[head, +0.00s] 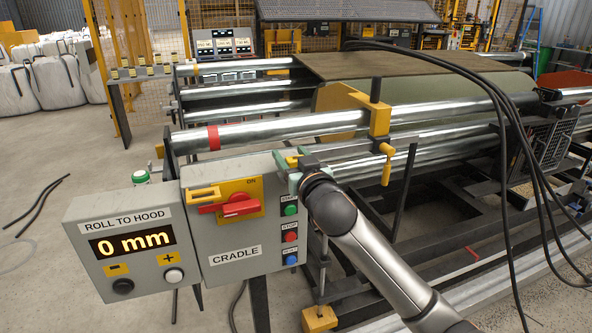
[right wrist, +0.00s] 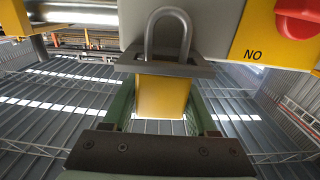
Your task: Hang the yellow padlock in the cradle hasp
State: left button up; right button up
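The yellow padlock (right wrist: 162,97) fills the gap between the green fingers of my right gripper (right wrist: 158,110), which appears shut on it. Its grey shackle (right wrist: 168,22) points away from the gripper, in front of the grey box face. A dark plate (right wrist: 203,70) crosses where body and shackle meet; I cannot tell what it belongs to. In the head view my right gripper (head: 299,168) is at the upper right edge of the CRADLE box (head: 225,267). The red switch handle (head: 232,206) sits on a yellow plate left of it. I cannot clearly make out the hasp. My left gripper is not in view.
The ROLL TO HOOD box (head: 78,239) reads 0 mm and stands left of the CRADLE box. Start, stop and reset buttons (head: 290,236) lie just below my right gripper. Steel rollers (head: 270,130) and a yellow clamp (head: 380,118) are behind. Black cables (head: 508,150) hang at right.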

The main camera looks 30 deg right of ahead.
grip_shut()
dwell(0.3)
